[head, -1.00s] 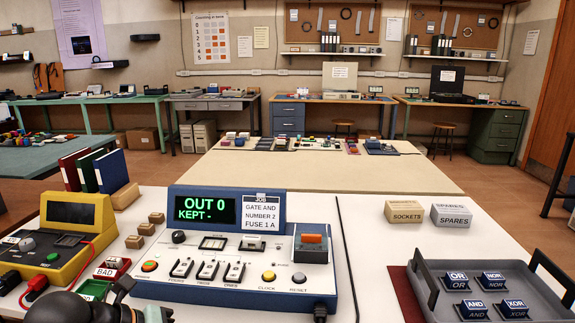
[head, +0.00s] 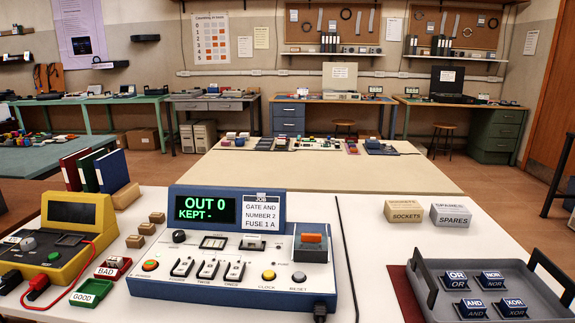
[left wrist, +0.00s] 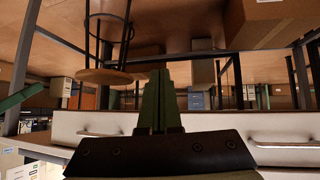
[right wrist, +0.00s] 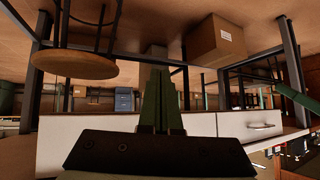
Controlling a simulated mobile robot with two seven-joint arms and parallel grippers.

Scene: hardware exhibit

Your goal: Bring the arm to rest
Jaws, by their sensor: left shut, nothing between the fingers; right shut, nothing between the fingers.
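Neither arm shows in the head view. My left gripper (left wrist: 160,100) is in the left wrist view with its fingers together and nothing between them. My right gripper (right wrist: 161,98) looks the same in the right wrist view, shut and empty. Both wrist views show the room upside down, with stools, table legs and drawer fronts beyond the fingers. Neither gripper touches anything that I can see.
On the white table stand a blue console (head: 235,290), a yellow meter (head: 67,243), a green GOOD tray (head: 91,292), a red BAD tray (head: 113,268), small boxes (head: 405,211), and a grey tray (head: 440,300) of gate blocks.

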